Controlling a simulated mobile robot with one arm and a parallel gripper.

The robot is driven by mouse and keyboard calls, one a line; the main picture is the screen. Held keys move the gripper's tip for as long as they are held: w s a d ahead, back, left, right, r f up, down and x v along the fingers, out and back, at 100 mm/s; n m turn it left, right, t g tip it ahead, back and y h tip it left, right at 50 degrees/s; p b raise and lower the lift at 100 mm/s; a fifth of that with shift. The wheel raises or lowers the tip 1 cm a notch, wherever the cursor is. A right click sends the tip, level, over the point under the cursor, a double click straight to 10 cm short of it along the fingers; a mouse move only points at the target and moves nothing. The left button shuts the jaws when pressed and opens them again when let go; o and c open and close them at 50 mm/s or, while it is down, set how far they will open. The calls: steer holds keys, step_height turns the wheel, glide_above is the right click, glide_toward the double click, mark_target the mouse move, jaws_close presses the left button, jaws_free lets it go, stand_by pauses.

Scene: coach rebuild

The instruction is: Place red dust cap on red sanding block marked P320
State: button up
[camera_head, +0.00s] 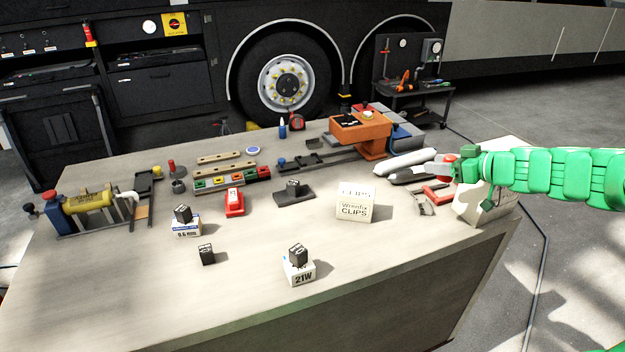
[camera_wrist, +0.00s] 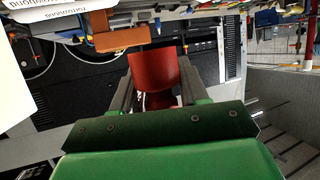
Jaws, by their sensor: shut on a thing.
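My gripper (camera_head: 459,168) is at the right side of the workbench, with my green arm reaching in from the right edge. It is shut on a red cap (camera_wrist: 153,68), which shows between the two dark fingers in the wrist view. In the head view only a small red part of the cap (camera_head: 449,158) shows at the fingertips. A red block (camera_head: 235,206) with a pale patch on top lies near the middle of the bench, well to the left of my gripper. Its marking is too small to read.
A white CLIPS box (camera_head: 355,205) stands between the red block and my gripper. Small dark blocks sit on a blue-white box (camera_head: 186,228), a 21W box (camera_head: 299,270) and a dark stand (camera_head: 294,195). An orange bin (camera_head: 361,130) stands behind. The front right bench top is clear.

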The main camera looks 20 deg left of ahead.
steer(key=shift+a, duration=0.1)
steer(key=s+a+n+g, duration=0.2)
steer(key=s+a, duration=0.6)
steer(key=a, duration=0.7)
steer(key=s+a+n+g+y, duration=0.1)
steer(key=s+a+n+g, duration=0.15)
steer(key=s+a, duration=0.85)
steer(key=s+a+n+g, duration=0.15)
steer(key=s+a, duration=0.25)
steer(key=a, duration=1.4)
glide_above(228, 195)
steer(key=shift+g, duration=0.4)
step_height(228, 195, down, 9)
steer(key=shift+r, duration=0.1)
steer(key=shift+w+a+f, duration=0.35)
steer(key=shift+f, duration=1.8)
